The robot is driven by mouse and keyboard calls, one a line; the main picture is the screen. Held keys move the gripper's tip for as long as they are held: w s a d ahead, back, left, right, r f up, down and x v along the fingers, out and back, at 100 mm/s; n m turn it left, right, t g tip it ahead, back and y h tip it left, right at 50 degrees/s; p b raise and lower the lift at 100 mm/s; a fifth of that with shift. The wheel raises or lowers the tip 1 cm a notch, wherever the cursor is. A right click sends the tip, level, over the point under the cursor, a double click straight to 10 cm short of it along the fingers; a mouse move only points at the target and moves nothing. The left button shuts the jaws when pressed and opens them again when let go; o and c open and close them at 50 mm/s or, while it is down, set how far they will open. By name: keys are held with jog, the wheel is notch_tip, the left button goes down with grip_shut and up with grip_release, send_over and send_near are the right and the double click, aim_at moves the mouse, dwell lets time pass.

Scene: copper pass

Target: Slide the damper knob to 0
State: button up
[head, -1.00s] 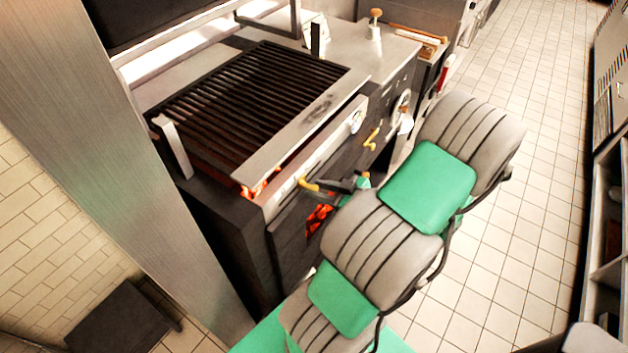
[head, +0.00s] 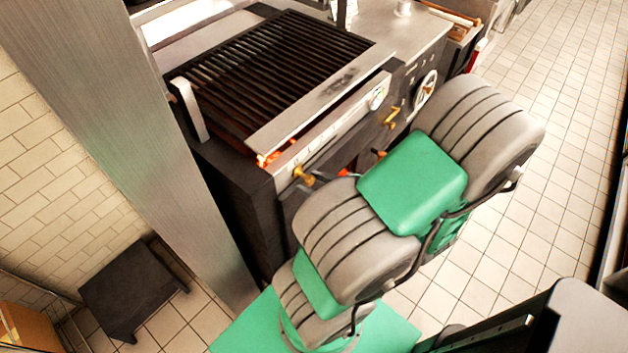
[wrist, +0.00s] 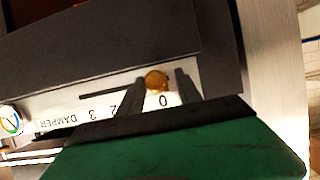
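The damper knob (wrist: 156,80) is a round brass knob on the grill's front panel. In the wrist view it sits close to the printed 0, at the right end of the dark slot (wrist: 110,92). The scale reads upside down there, and my left finger hides part of it. My gripper (wrist: 161,75) has its two fingers on either side of the knob. The left finger is very near or touching it, and a gap shows on the right. In the head view the knob (head: 303,176) is at the left end of the panel, with my gripper largely hidden beside it.
A round gauge (wrist: 11,120) is on the same panel, beyond the DAMPER lettering. The grill grate (head: 270,70) lies above the panel. A brass handle (head: 391,117) and a handwheel (head: 425,90) are farther right. Open tiled floor (head: 560,150) lies to the right.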

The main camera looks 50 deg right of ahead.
jog(key=shift+o, duration=0.8)
jog(key=shift+d, duration=0.1)
jog(key=shift+s+d+r, duration=0.1)
jog(key=shift+s+r, duration=0.05)
jog(key=shift+s, duration=0.15)
jog(key=v, duration=0.7)
